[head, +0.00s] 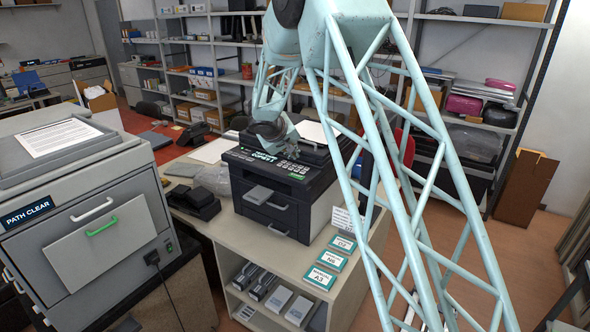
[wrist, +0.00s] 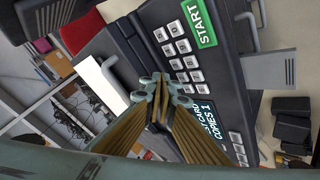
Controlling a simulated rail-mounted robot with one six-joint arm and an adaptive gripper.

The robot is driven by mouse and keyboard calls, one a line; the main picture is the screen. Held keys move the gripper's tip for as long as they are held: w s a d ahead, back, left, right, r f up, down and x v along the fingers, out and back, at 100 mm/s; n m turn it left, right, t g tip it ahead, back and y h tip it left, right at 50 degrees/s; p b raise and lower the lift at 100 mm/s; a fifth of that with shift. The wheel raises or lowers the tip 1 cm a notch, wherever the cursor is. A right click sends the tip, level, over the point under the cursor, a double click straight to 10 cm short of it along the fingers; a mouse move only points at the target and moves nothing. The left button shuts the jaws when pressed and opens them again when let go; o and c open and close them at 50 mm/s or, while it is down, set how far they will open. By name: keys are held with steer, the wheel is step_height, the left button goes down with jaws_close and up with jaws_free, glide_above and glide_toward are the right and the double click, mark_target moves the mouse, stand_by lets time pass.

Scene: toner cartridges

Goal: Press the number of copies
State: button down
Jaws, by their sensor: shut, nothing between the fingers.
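The black copier (head: 275,205) stands on the counter in the head view. Its panel has a green START button (wrist: 198,22), a keypad of white keys (wrist: 172,42) and a dark display (wrist: 207,117) that reads "COPIES 1", its upper line partly hidden. The START button also shows in the head view (head: 299,169). My gripper (head: 287,150) is over the panel, and in the wrist view its fingertips (wrist: 163,90) are together and empty, beside the keypad and display. They cover part of the panel. I cannot tell whether they touch a key.
A grey machine labelled PATH CLEAR (head: 85,215) stands at the left. Several green-edged cards (head: 330,262) lie on the counter's (head: 285,262) right side. Shelves line the back wall.

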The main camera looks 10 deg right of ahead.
mark_target(294, 165)
steer(key=shift+f+b, duration=1.4)
steer(key=shift+b, duration=1)
stand_by(2.9)
steer(key=shift+r, duration=0.1)
stand_by(0.4)
steer(key=shift+r, duration=0.7)
steer(key=shift+r+p, duration=0.9)
steer(key=shift+r, duration=1.6)
